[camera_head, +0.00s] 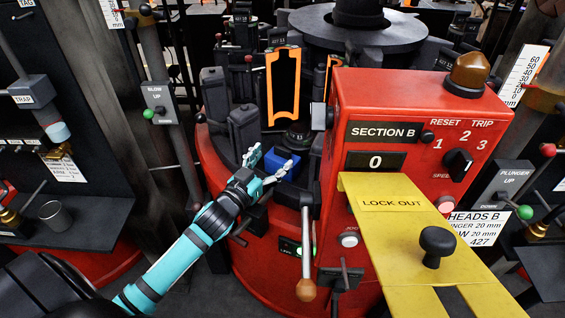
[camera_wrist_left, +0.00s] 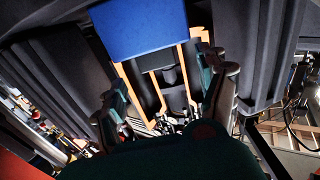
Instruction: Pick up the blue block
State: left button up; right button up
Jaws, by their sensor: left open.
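The blue block (camera_head: 282,168) sits low on the red round machine, just beyond my left gripper in the head view. My left gripper (camera_head: 272,160) is open, its two fingers apart, with the block showing at and behind the nearer finger. In the left wrist view the blue block (camera_wrist_left: 138,28) fills the upper middle, beyond and above the gap between the open fingers (camera_wrist_left: 165,85). I cannot tell whether a finger touches it. My right gripper is not in view.
Dark grey mould halves (camera_head: 245,130) stand close behind and left of the block. An orange-edged mould (camera_head: 283,85) stands behind it. The red Section B box (camera_head: 395,110) rises to the right, with a yellow lock-out plate (camera_head: 400,215) and a lever (camera_head: 306,240) in front.

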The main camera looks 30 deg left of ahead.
aim_at(281, 149)
pick_arm(q)
jog(key=w, duration=0.5)
jog(key=shift+w+d+r+p, duration=0.1)
jog(key=shift+w+d+p, duration=0.05)
jog(key=shift+d+p, duration=0.2)
grip_shut()
jog(key=shift+r, duration=0.15)
